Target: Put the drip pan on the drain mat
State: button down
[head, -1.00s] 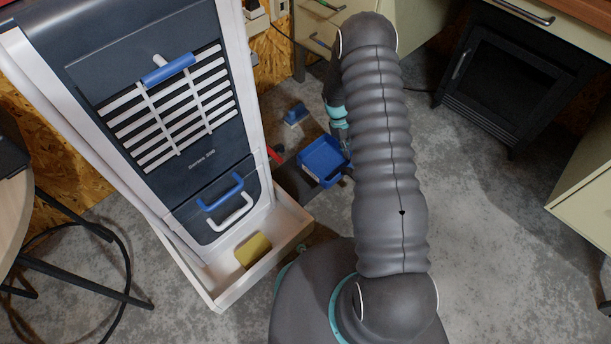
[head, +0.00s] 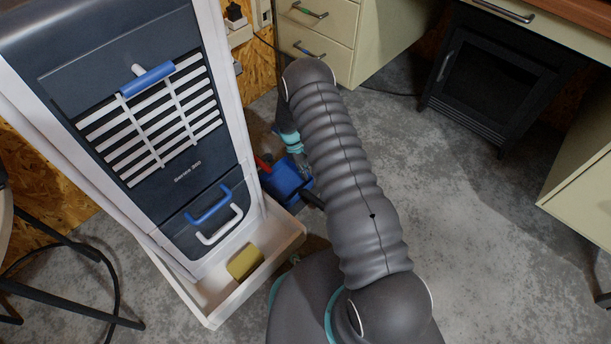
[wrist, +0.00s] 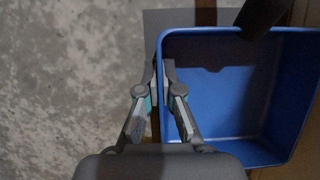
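The drip pan is a blue, open, square-sided pan (head: 285,182), beside the white-and-dark cabinet's right side in the head view. It fills the right half of the wrist view (wrist: 225,95). My gripper (wrist: 161,72) has one finger on each side of the pan's left wall and looks closed on it. In the head view my gripper (head: 304,170) is at the pan's right side, partly hidden. A flat grey sheet, apparently the drain mat (wrist: 180,18), shows beyond and below the pan. The pan hides most of it; I cannot tell whether they touch.
The cabinet (head: 150,130) has a white bottom tray (head: 212,312) holding a yellow block (head: 245,262). A dark piece (wrist: 262,14) overhangs the pan's far rim in the wrist view. Concrete floor (head: 480,230) is clear to the right. Drawers (head: 318,40) stand behind.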

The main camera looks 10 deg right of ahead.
jog(key=shift+f, duration=0.6)
jog(key=shift+f, duration=0.1)
jog(key=c, duration=1.8)
grip_release()
jog(key=shift+f, duration=0.1)
jog(key=o, duration=0.5)
